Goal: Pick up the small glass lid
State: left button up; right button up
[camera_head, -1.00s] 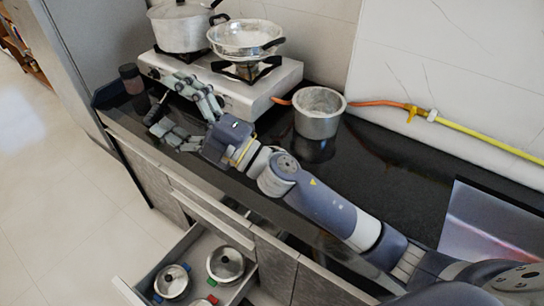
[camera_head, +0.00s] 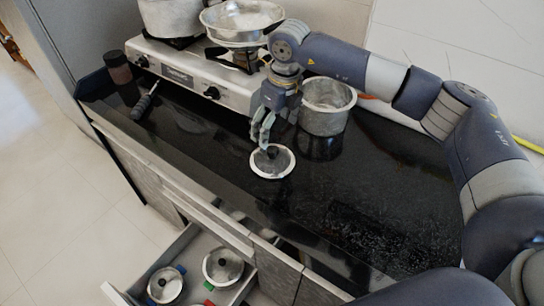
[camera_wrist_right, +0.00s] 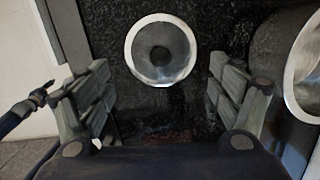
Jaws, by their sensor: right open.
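The small glass lid (camera_head: 272,161) lies flat on the black counter, with a pale rim and a dark knob on top. My right gripper (camera_head: 264,138) is above its far edge, fingers pointing down, open and empty. In the right wrist view the lid (camera_wrist_right: 160,50) lies beyond and roughly centred between the open fingers (camera_wrist_right: 160,82); its knob shows clearly. The gap between fingertips and knob cannot be told exactly.
A metal pot (camera_head: 326,108) stands just right of my gripper. The stove (camera_head: 190,75) with pans is behind. A dark-handled tool (camera_head: 145,101) lies at left. An open drawer (camera_head: 196,252) below holds two more lids or lidded pots. The counter right of the lid is clear.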

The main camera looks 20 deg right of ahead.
aim_at(273, 150)
jog(key=f, duration=0.4)
jog(key=shift+w+a+p, duration=0.15)
jog(key=shift+w+p, duration=0.15)
notch_tip(273, 150, down, 5)
jog(key=shift+s+f+p, duration=0.1)
jog(key=shift+s+p, duration=0.05)
jog(key=shift+p, duration=0.65)
jog(key=shift+a+f, duration=0.1)
jog(key=shift+f, duration=0.15)
jog(key=shift+w, duration=0.2)
jog(key=c, duration=1.2)
jog(key=shift+s, duration=0.2)
grip_shut()
